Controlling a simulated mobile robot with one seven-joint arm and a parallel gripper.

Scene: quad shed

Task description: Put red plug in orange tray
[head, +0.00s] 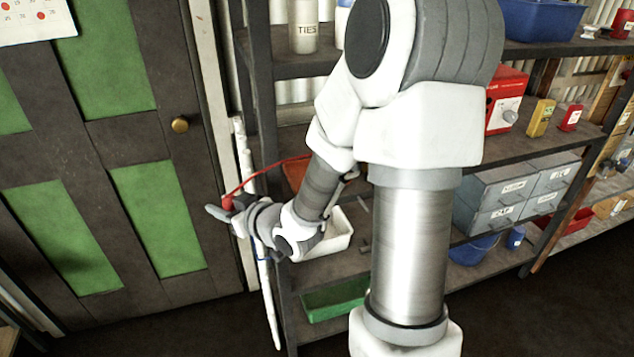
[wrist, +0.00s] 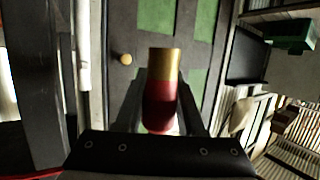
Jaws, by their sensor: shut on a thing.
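The red plug (wrist: 160,105) is between the two fingers of my gripper (wrist: 162,112) in the wrist view, with a gold-coloured end pointing away from the wrist. In the head view, my gripper (head: 222,208) is shut on the red plug (head: 228,202), in front of the left end of the shelf and near the door. A thin red line, like a cord, runs from there to the right. The orange tray (head: 295,172) is on a shelf behind my arm, right of and beyond the gripper; my arm hides most of it.
A white tray (head: 335,240) is below the orange one, and a green tray (head: 335,298) is lower still. A shelf post (head: 262,100) and a pale upright pole (head: 243,170) stand near the gripper. The green-panelled door (head: 120,150) is at left. Grey drawers (head: 520,190) are at right.

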